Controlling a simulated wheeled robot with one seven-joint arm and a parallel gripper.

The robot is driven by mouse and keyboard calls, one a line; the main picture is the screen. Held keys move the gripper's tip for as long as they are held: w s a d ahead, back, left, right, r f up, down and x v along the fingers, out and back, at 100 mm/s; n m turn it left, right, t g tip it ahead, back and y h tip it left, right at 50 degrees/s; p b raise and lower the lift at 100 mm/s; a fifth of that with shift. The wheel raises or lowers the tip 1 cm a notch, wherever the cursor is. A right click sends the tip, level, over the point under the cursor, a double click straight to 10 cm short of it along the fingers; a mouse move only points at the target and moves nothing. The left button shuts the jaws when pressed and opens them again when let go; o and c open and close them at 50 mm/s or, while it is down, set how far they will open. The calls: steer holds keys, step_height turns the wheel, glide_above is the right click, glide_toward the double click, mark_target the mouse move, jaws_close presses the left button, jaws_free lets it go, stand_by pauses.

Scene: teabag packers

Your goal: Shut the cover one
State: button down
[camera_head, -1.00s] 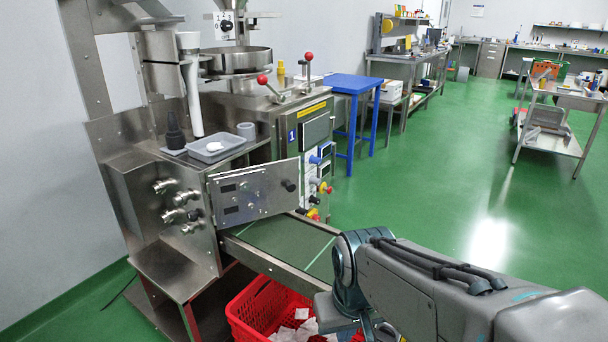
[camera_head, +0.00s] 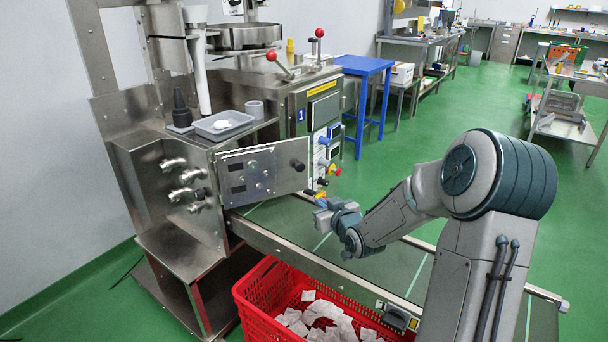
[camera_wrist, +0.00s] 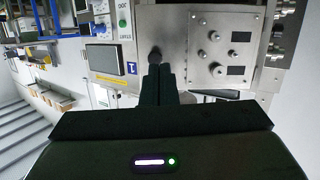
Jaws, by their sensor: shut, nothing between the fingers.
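The cover (camera_head: 262,172) is a flat steel plate with knobs and dark windows. It stands swung open from the machine's front, its free edge to the right with a black knob (camera_head: 297,165). In the wrist view the cover (camera_wrist: 222,72) shows at the right, upside down. My gripper (camera_head: 322,210) is over the conveyor, below and right of the cover's free edge. In the wrist view my gripper (camera_wrist: 158,70) has its dark fingers together and empty, pointing toward the black knob; contact cannot be told.
A machine panel marked 1 (camera_head: 301,115), with levers and buttons, is behind the cover. A grey tray (camera_head: 224,128) sits on top. A blue table (camera_head: 365,65) stands behind.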

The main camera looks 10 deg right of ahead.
mark_target(301, 167)
steer(key=w, duration=0.5)
steer(key=w+a+r+t, duration=0.1)
steer(key=w, duration=0.4)
steer(key=w+a+t, duration=0.1)
steer(key=w, duration=0.4)
steer(key=shift+a+r+m+y+b, duration=0.15)
steer(key=shift+r+m+y+b, duration=0.1)
steer(key=shift+m+y+b, duration=0.1)
steer(key=shift+w, duration=0.1)
